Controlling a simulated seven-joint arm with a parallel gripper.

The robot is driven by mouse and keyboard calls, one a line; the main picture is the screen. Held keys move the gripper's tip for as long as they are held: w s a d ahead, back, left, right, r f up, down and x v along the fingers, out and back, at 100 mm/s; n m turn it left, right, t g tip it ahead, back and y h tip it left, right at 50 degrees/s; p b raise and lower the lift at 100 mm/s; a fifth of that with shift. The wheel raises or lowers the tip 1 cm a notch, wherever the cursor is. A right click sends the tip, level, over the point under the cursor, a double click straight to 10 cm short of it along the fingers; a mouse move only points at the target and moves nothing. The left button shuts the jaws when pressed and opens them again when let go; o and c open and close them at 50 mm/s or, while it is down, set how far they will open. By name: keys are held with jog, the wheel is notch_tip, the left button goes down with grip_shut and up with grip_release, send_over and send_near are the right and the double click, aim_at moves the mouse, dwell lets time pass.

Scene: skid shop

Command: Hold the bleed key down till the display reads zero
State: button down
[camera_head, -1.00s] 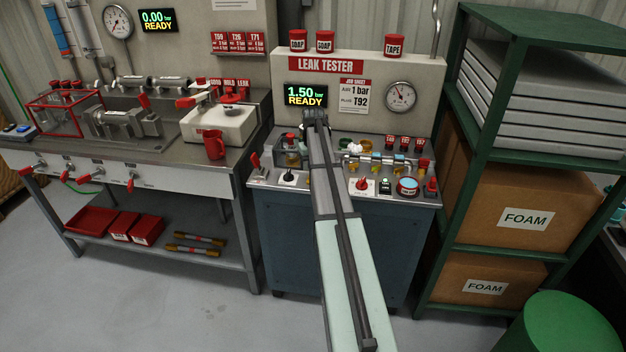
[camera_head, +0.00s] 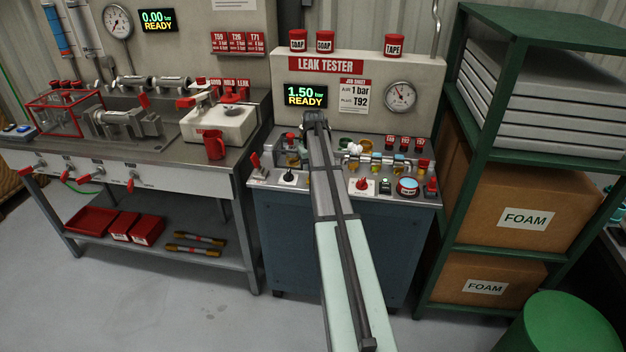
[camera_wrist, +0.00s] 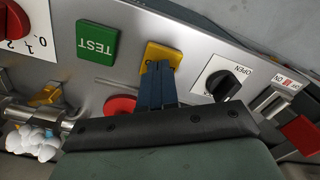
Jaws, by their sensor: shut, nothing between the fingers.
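The leak tester's display (camera_head: 307,95) reads 1.50 bar READY. A yellow square key (camera_wrist: 170,50) lies on the grey panel in the wrist view, between the green TEST key and a black knob. No lettering on it can be read, so I cannot tell for certain that it is the bleed key. My gripper (camera_wrist: 158,68) is shut and empty, with its blue fingertips over the near edge of the yellow key. Whether they touch it is not clear. In the head view my arm hides this part of the panel.
The green TEST key (camera_wrist: 97,42) and a black OPEN knob (camera_wrist: 223,84) flank the fingers. A red round button (camera_wrist: 119,105) and a red-handled switch (camera_wrist: 300,132) are close by. The tester's gauge (camera_head: 400,96) is right of the display. A green rack (camera_head: 480,150) stands right.

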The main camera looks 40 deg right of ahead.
jog(key=shift+f, duration=0.5)
jog(key=shift+r, duration=0.1)
dwell(2.2)
notch_tip(320, 180, up, 8)
dwell(1.1)
dwell(0.3)
jog(key=s+a+f+n, duration=0.1)
jog(key=s+a+f, duration=0.3)
jog(key=a+f, duration=0.65)
jog(key=s+a+f+n, duration=0.1)
jog(key=s+a+f, duration=0.2)
jog(key=a+f, duration=0.7)
jog(key=s+a+f+n, duration=0.1)
jog(key=s+a+f, duration=0.3)
jog(key=s+a, duration=0.4)
jog(key=s+a+f, duration=0.3)
jog(key=s+a, duration=0.3)
jog(key=a, duration=0.4)
jog(key=s+f+g, duration=0.3)
jog(key=s+f, duration=0.7)
jog(key=s, duration=0.4)
jog(key=s+f+g, duration=0.3)
jog(key=s+f, duration=0.8)
jog(key=s, duration=0.4)
jog(key=shift+s+a+g, duration=0.25)
jog(key=shift+s+g, duration=0.05)
jog(key=shift+g, duration=0.1)
